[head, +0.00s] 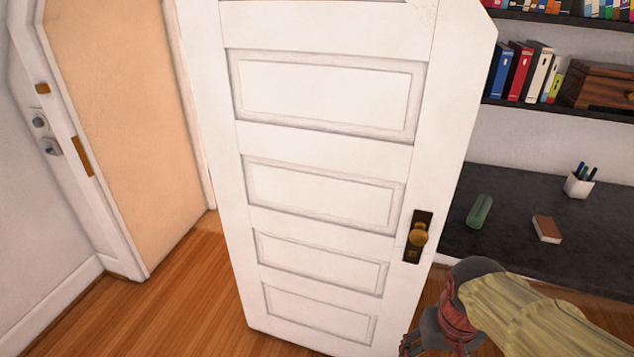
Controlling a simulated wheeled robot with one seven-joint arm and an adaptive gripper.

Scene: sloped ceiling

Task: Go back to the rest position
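My gripper (408,346) is at the bottom of the head view, just right of the lower part of a white panelled door (325,145). Only part of it shows and its fingertips are cut off by the frame's lower edge, so I cannot tell whether it is open or shut. My arm comes in from the lower right. The door stands swung open, with a brass knob (418,235) on a dark plate near its right edge. The gripper is below the knob and apart from it.
A doorway with a beige wall (125,120) beyond it opens at the left. A dark desk (480,245) at the right holds a green case (480,211), a brown book (547,229) and a pen cup (579,185). Shelves (550,108) hang above. Wooden floor (195,300) shows at lower left.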

